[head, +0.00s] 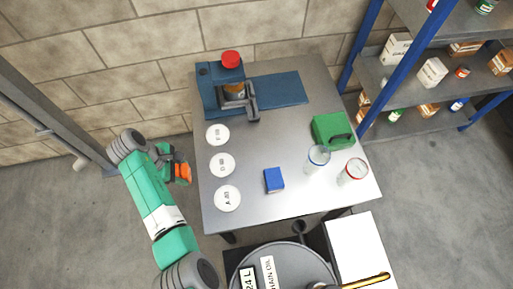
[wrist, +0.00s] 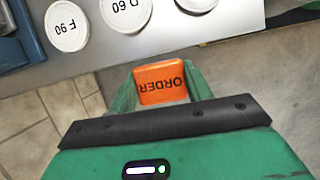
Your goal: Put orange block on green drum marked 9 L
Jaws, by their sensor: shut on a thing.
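My gripper (head: 176,168) is shut on the orange block (head: 183,173), held off the table's left side. In the wrist view, the orange block (wrist: 162,84) sits between both green fingers of my gripper (wrist: 163,90), with "ORDER" upside down on its face. Below it in that view are the table's edge and the floor. No green drum marked 9 L can be made out. A grey-topped drum (head: 290,262) at the bottom of the head view carries labels "24 L" and "CHAIN OIL"; its lower part is cut off.
The metal table (head: 250,215) holds three white discs, a blue block (head: 274,180), a green case (head: 333,131), two clear cups and a blue device (head: 218,90). A white box (head: 357,250) stands beside the drum. Shelves (head: 400,70) stand at right. Floor at left is clear.

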